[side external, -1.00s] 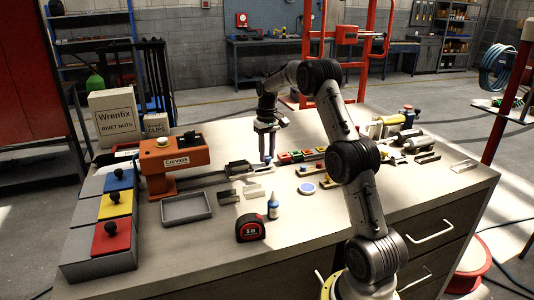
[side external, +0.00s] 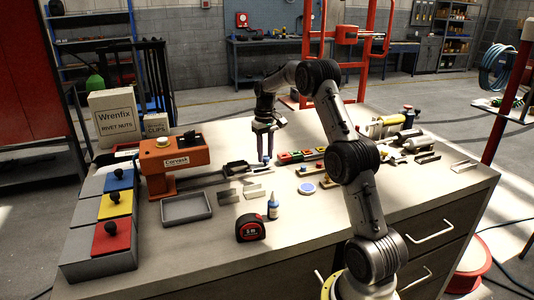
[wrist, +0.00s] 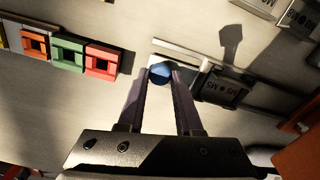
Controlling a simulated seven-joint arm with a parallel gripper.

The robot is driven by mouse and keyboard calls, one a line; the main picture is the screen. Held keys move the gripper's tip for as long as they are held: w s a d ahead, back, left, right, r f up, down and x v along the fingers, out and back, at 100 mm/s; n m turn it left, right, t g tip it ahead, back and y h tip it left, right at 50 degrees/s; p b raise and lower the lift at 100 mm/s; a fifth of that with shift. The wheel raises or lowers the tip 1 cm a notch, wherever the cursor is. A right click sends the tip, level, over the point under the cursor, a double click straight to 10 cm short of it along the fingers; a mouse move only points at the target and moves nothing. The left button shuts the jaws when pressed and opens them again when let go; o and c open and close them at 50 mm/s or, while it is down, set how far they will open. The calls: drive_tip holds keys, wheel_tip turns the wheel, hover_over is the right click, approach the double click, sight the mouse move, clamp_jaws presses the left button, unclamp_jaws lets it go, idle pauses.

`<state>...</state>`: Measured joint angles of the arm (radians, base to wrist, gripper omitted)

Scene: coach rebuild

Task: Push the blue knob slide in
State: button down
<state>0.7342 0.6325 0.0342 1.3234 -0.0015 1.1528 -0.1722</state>
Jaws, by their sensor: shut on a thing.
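The blue knob (wrist: 160,72) is a small round ball between my fingertips in the wrist view. My gripper (wrist: 160,78) is shut on it, with one finger at either side. A pale flat strip lies beside the knob, but the fingers hide much of what the knob sits on. In the side view my gripper (side external: 267,160) points down at the middle of the bench, and the knob is too small and covered there to make out clearly.
A dark tray marked M5 (wrist: 225,88) lies close by the knob. A row of coloured blocks (side external: 297,155) stands nearby. An orange Carvask machine (side external: 174,160), a grey tray (side external: 187,207), a blue bottle (side external: 273,207) and a tape measure (side external: 250,229) are on the bench.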

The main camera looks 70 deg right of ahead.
sight(226, 169)
drive_tip(key=w+a, duration=0.9)
drive_tip(key=w, duration=0.1)
drive_tip(key=shift+a+r, duration=0.1)
drive_tip(key=shift+a, duration=0.3)
drive_tip(key=c, duration=0.6)
unclamp_jaws()
drive_tip(key=shift+s, duration=0.1)
drive_tip(key=shift+r, duration=0.25)
wheel_tip(226, 169, up, 13)
drive_tip(key=shift+r, duration=0.1)
